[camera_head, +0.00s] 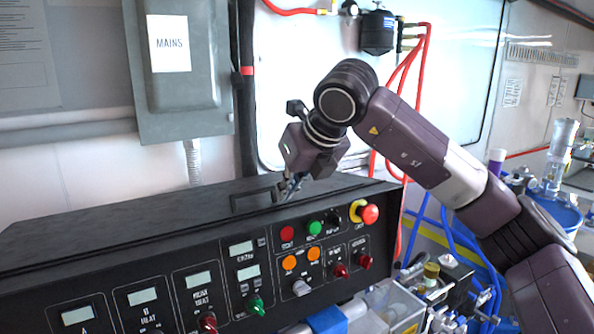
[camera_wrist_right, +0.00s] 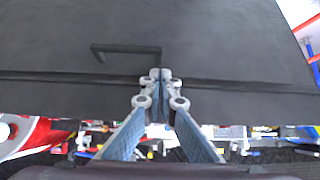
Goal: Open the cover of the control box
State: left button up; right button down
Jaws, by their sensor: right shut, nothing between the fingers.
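The control box is a long black console (camera_head: 110,228) with a flat dark cover on top and a sloped front panel of buttons, knobs and displays. The cover (camera_wrist_right: 222,45) fills the upper part of the right wrist view and looks closed. A dark handle (camera_head: 250,197) is on the cover; it shows as an angled bar (camera_wrist_right: 122,48) in the right wrist view. My right gripper (camera_head: 281,191) is shut and empty, its fingertips (camera_wrist_right: 160,76) at the near right end of the handle. I cannot tell whether they touch it. My left gripper is not in view.
A grey box labelled MAINS (camera_head: 180,98) hangs on the wall behind the console. A red emergency button (camera_head: 369,214) is at the panel's right end. Red hoses (camera_head: 424,60) hang behind my right arm. Bottles and blue tubes crowd the right side.

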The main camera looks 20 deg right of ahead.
jog(key=shift+w+a+f+p, duration=0.1)
jog(key=shift+w+a+p, duration=0.1)
jog(key=shift+w, duration=0.35)
jog(key=shift+w+a+f+p, duration=0.1)
jog(key=shift+w+p, duration=0.1)
jog(key=shift+w, duration=0.3)
jog(key=w+p, duration=0.1)
jog(key=w, duration=0.3)
jog(key=w+a+f+p, duration=0.1)
jog(key=w+p, duration=0.1)
jog(key=w, duration=0.2)
jog(key=w+a+f+p, duration=0.1)
jog(key=w+p, duration=0.1)
jog(key=w, duration=0.3)
jog(key=shift+a, duration=0.25)
jog(key=shift+w+a+f+p, duration=0.1)
jog(key=shift+w+f+p, duration=0.15)
jog(key=shift+w, duration=0.3)
jog(key=shift+w+a+f+p, duration=0.1)
jog(key=shift+w+p, duration=0.15)
jog(key=shift+w, duration=0.25)
jog(key=shift+d, duration=0.15)
